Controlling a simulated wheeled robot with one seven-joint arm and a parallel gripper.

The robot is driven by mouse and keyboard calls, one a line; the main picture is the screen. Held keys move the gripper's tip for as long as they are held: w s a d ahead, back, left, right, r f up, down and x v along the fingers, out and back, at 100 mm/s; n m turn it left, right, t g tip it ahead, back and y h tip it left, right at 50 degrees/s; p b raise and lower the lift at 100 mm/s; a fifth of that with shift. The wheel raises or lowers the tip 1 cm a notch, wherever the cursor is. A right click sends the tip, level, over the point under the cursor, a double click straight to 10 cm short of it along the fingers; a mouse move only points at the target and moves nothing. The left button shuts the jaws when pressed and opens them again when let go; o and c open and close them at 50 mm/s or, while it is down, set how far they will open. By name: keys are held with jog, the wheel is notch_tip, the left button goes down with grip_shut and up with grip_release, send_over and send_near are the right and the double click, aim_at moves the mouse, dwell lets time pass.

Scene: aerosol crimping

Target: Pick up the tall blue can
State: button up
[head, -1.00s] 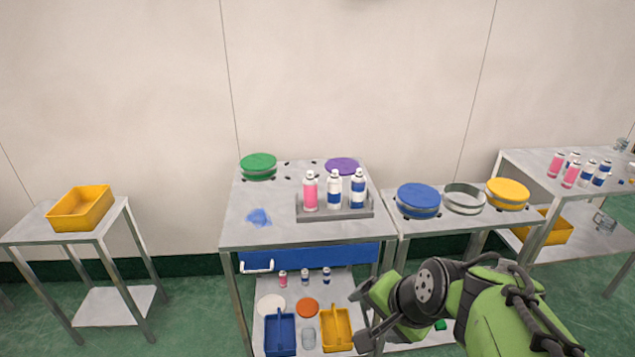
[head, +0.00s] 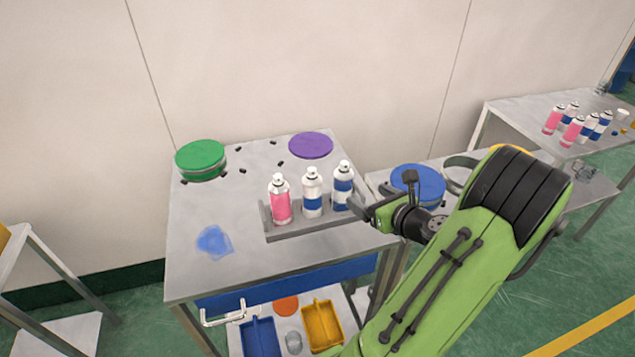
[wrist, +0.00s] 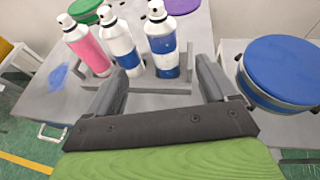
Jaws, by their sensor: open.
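Three tall spray cans stand upright in a grey rack (head: 330,225) on the table. The right can (head: 343,187) is blue with a white band; it also shows in the wrist view (wrist: 165,62). The middle can (head: 312,195) is white with a blue lower band, and it shows in the wrist view (wrist: 122,45). The left can (head: 281,205) is pink. My gripper (wrist: 160,85) is open and empty. In the wrist view the right can stands ahead of the gap between its fingers. In the head view my gripper (head: 361,208) is beside the rack's right end.
A blue round container (head: 418,182) stands on the adjoining right table, close to my arm. A blue smear (head: 214,240) marks the clear left tabletop. Trays sit on the shelf below.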

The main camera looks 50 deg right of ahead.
aim_at(348, 185)
jog(key=b+x, duration=0.1)
jog(key=x, duration=0.8)
jog(key=shift+w+d+f, duration=0.15)
jog(key=shift+w+f, duration=0.05)
jog(key=shift+w, duration=0.1)
jog(key=b+x, duration=0.1)
jog(key=x, duration=0.4)
jog(key=shift+w+d+f, duration=0.15)
jog(key=shift+d+f, duration=0.1)
jog(key=shift+f, duration=0.05)
jog(key=c, duration=1.2)
jog(key=shift+r, duration=0.1)
jog(key=shift+c, duration=0.2)
jog(key=shift+r, duration=0.1)
